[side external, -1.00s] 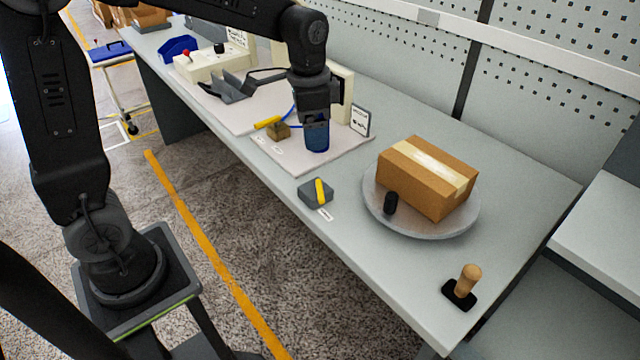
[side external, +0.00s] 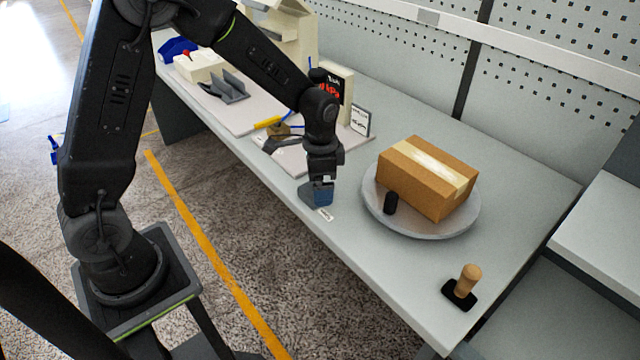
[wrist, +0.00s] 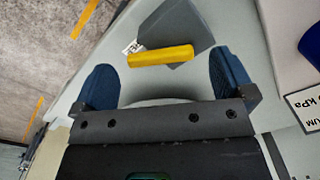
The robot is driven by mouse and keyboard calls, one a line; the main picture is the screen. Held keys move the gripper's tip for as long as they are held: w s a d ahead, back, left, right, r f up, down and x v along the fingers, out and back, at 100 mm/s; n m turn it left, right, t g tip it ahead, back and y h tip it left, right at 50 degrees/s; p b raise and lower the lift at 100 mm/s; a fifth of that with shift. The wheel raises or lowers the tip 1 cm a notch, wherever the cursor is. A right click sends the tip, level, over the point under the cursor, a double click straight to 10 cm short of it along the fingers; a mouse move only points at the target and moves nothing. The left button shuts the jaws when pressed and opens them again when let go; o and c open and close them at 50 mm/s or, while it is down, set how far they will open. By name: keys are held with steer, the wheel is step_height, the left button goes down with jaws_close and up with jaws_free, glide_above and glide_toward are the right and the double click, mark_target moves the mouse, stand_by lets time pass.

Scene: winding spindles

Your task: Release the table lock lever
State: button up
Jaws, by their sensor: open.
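The lock lever is a yellow bar (wrist: 161,56) on a grey block (wrist: 178,25), both clear in the wrist view. In the side view my gripper (side external: 322,192) is over the block (side external: 306,192) near the table's front edge and hides the yellow lever. In the wrist view my gripper (wrist: 165,82) is open, with its two blue fingertips wide apart. The lever lies ahead of the fingertips, roughly across the gap between them, and nothing is held. I cannot tell the exact height of the fingers above the lever.
A round grey turntable (side external: 430,228) with a cardboard box (side external: 428,175) and a black knob (side external: 390,203) is just right of my gripper. A wooden-handled stamp (side external: 467,283) stands at the front right corner. A small sign (side external: 360,121) stands behind.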

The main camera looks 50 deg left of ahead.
steer(key=shift+f, duration=0.7)
steer(key=shift+c, duration=0.4)
steer(key=c, duration=0.8)
steer(key=shift+w+d+n, duration=0.15)
steer(key=shift+w+n, duration=0.1)
steer(key=shift+n, duration=1.05)
steer(key=shift+c, duration=0.2)
steer(key=o, duration=0.9)
step_height(320, 180, up, 14)
steer(key=shift+f, duration=0.1)
